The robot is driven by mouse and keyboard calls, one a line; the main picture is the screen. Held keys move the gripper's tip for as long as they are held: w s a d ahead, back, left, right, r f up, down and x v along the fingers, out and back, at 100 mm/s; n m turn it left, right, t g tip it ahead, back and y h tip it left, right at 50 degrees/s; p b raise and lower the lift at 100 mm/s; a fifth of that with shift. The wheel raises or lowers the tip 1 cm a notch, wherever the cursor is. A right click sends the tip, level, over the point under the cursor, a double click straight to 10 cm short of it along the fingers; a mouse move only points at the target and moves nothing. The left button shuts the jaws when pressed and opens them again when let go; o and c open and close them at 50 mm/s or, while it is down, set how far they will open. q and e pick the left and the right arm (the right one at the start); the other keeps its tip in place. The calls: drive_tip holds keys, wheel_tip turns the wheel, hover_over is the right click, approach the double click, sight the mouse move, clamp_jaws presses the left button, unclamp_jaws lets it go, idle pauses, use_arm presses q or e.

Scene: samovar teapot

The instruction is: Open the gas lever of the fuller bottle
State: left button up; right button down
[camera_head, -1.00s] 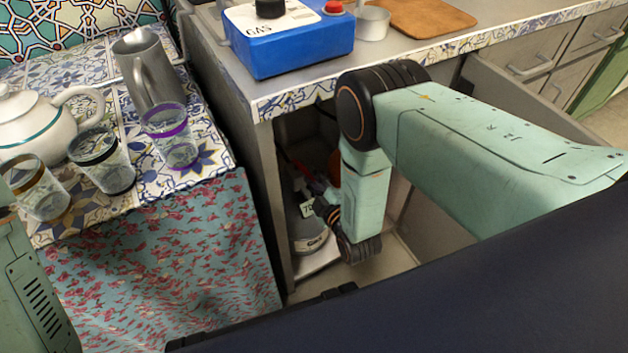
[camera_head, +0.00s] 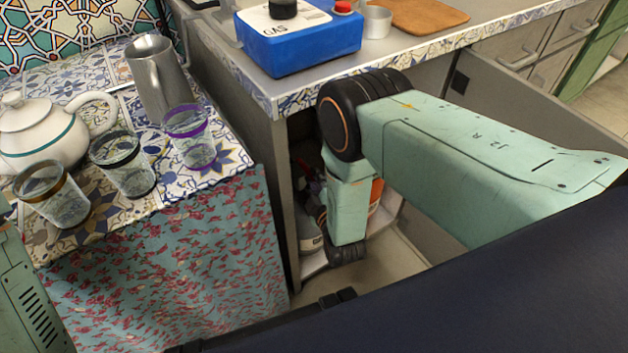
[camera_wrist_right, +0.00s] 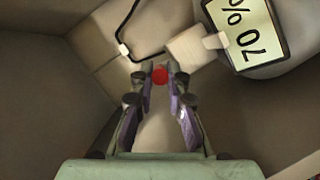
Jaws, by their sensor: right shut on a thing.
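A grey gas bottle with a white "70%" label (camera_wrist_right: 250,32) is at the upper right of the right wrist view. In the head view, part of a grey bottle (camera_head: 307,232) shows in the cabinet under the counter, mostly behind my right arm. A small red piece (camera_wrist_right: 160,75) sits between the fingertips of my right gripper (camera_wrist_right: 160,72), which is shut on it. A pale fitting (camera_wrist_right: 195,46) joins the labelled bottle near the fingertips. In the head view, my right forearm hides most of this gripper. My left gripper is out of view.
An orange object (camera_head: 376,192) stands in the cabinet, partly behind my right arm. A blue gas box (camera_head: 300,45) is on the counter above. Glasses (camera_head: 190,138), a teapot (camera_head: 42,135) and a metal jug (camera_head: 157,80) stand on the left table. A black hose (camera_wrist_right: 126,28) runs near the fingertips.

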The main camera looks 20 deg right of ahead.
drive_tip(key=shift+a, duration=0.15)
idle(0.3)
drive_tip(key=c, duration=1.3)
unclamp_jaws()
drive_tip(key=v, duration=1.2)
drive_tip(key=shift+r, duration=0.1)
